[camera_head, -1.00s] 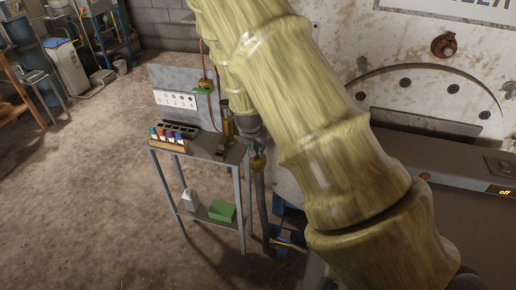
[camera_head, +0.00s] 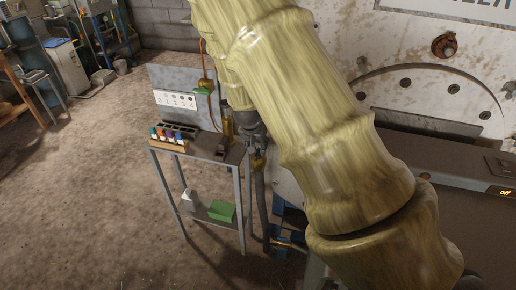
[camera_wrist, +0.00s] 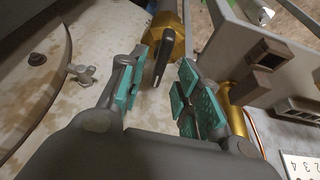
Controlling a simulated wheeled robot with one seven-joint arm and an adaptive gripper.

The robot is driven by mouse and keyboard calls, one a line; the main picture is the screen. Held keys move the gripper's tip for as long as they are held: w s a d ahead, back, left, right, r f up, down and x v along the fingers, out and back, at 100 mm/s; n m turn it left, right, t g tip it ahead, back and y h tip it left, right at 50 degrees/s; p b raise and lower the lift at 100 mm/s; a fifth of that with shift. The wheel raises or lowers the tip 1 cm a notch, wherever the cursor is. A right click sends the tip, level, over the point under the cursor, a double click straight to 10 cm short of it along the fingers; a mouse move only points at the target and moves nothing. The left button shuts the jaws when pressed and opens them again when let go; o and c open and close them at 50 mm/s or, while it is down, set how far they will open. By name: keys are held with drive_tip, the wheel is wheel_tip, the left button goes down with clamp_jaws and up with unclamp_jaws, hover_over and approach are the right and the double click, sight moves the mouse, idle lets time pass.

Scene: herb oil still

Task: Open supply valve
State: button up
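The supply valve shows in the wrist view as a brass body (camera_wrist: 168,40) on a grey pipe, with a dark lever handle (camera_wrist: 163,62). My gripper (camera_wrist: 164,72) is open, with teal pads on both fingers. The lever lies between the fingertips in the picture, with visible gaps on both sides. I cannot tell how deep it sits between the pads. In the head view, the valve (camera_head: 258,162) is a small brass spot on a vertical pipe beside the small table, just below my gripper, which is partly hidden by my arm.
A metal stand (camera_head: 197,152) holds a rack of coloured bottles (camera_head: 172,137), and a green box (camera_head: 222,211) is on its lower shelf. A brass cylinder (camera_wrist: 234,98) stands close to the right finger. A large pale panel (camera_head: 430,85) is at right. The floor at left is open.

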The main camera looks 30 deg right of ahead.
drive_tip(key=v, duration=0.9)
drive_tip(key=shift+s+r, duration=0.15)
drive_tip(key=shift+r, duration=0.15)
